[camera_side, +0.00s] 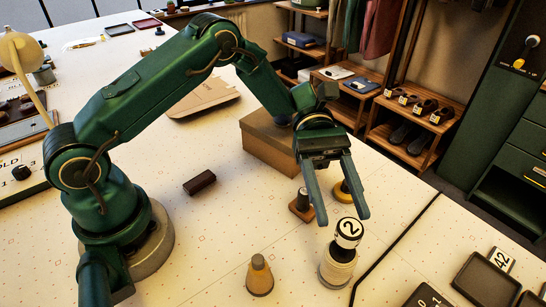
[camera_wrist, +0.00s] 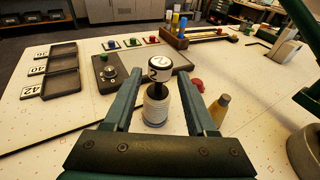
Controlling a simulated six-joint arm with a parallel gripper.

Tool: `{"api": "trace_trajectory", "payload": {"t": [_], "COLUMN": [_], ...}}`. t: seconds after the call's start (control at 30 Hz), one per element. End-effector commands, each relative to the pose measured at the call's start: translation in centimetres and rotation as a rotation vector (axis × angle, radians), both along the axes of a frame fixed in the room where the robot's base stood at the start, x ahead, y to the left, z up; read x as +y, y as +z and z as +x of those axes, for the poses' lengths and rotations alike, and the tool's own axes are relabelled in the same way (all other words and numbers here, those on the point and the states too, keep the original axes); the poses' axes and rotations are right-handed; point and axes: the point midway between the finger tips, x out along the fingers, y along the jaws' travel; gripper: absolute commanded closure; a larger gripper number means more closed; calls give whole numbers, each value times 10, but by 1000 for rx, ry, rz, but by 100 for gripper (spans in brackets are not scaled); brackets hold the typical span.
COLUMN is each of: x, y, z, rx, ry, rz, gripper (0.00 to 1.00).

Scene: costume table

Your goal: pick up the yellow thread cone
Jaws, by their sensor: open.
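A tan-yellow cone (camera_side: 259,276) with a grey top stands upright on the white table, near the bottom middle of the side view. I take it to be the yellow thread cone. In the wrist view, a yellowish cone (camera_wrist: 219,110) stands just right of the right finger. My gripper (camera_side: 342,219) points down and is open and empty, above and to the right of the cone. In the wrist view, my fingers (camera_wrist: 158,94) frame a white spool (camera_wrist: 156,106) topped by a round piece marked 2; I see no contact with it.
The spool (camera_side: 338,268) stands right of the cone. A yellow-based piece (camera_side: 343,190) and a brown-based piece (camera_side: 300,207) stand near the fingers. A cardboard box (camera_side: 268,143) is behind, a dark block (camera_side: 200,182) left. Dark trays (camera_side: 486,281) lie at right. Table left of the cone is clear.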

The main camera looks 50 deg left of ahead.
Motion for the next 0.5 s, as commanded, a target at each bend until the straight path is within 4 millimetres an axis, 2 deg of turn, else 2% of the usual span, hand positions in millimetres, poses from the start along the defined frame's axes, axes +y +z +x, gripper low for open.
{"api": "trace_trajectory", "payload": {"t": [0.17, 0.37, 0.5], "x": [0, 0, 8], "y": [10, 52, 52], "z": [0, 0, -17], "rx": [-3, -9, -13], "ry": [0, 0, -5], "rz": [-1, -1, 30], "gripper": [43, 43, 43]}}
